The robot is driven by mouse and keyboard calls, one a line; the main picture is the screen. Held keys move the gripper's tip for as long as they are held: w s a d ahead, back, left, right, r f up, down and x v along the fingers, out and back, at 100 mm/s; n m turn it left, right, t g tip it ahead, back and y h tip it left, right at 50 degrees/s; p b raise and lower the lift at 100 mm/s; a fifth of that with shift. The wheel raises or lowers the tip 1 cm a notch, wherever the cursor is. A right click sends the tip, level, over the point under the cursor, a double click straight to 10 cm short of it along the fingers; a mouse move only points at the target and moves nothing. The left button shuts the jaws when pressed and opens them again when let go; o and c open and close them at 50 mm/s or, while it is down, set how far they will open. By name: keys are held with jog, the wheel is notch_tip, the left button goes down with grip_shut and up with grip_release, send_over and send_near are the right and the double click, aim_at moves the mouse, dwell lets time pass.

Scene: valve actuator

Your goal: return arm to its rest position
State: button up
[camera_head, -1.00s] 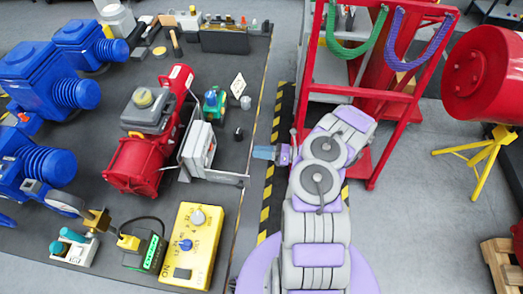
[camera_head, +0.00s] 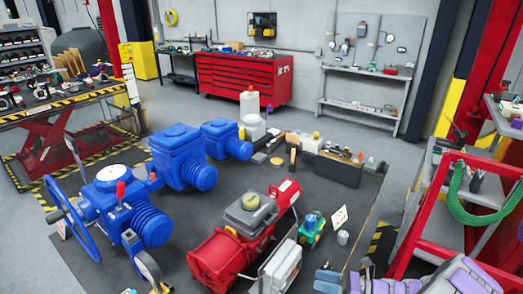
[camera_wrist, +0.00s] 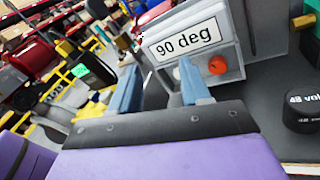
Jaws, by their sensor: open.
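My gripper (camera_head: 328,280) shows at the bottom edge of the head view, with its light blue fingers low beside a white panel unit. My purple and grey arm runs off the bottom right corner, and most of it is out of frame. In the wrist view my gripper (camera_wrist: 161,85) is open and empty, its two blue fingers apart. Beyond them stands a grey box with a "90 deg" label (camera_wrist: 186,38) and an orange knob (camera_wrist: 217,65). I cannot tell whether the fingers touch it.
A blue valve actuator (camera_head: 125,200) with a handwheel and a red machine (camera_head: 225,255) stand on the dark mat. A red frame (camera_head: 440,205) with a green hose stands at right. A dark round "48 vol…" piece (camera_wrist: 305,105) sits right in the wrist view. Grey floor lies behind the mat.

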jog(key=s+a+r+n+g+h+b, duration=0.1)
jog(key=s+a+r+n+g+h, duration=0.4)
jog(key=s+a+r+n+g, duration=0.75)
jog(key=s+d+r+n+t+h, duration=0.2)
jog(key=s+n+h, duration=0.4)
jog(key=s, duration=0.4)
jog(key=s+d+r+n+t+h+b, duration=0.1)
jog(key=s+d+r+n+t+h, duration=0.2)
jog(key=s+n, duration=0.4)
jog(key=s+d+h, duration=0.1)
jog(key=s+h, duration=0.1)
jog(key=s, duration=0.1)
jog(key=shift+s+d+r+h+b, duration=0.15)
jog(key=shift+s+r+h+b, duration=0.15)
jog(key=shift+r+h, duration=0.1)
jog(key=shift+n, duration=0.25)
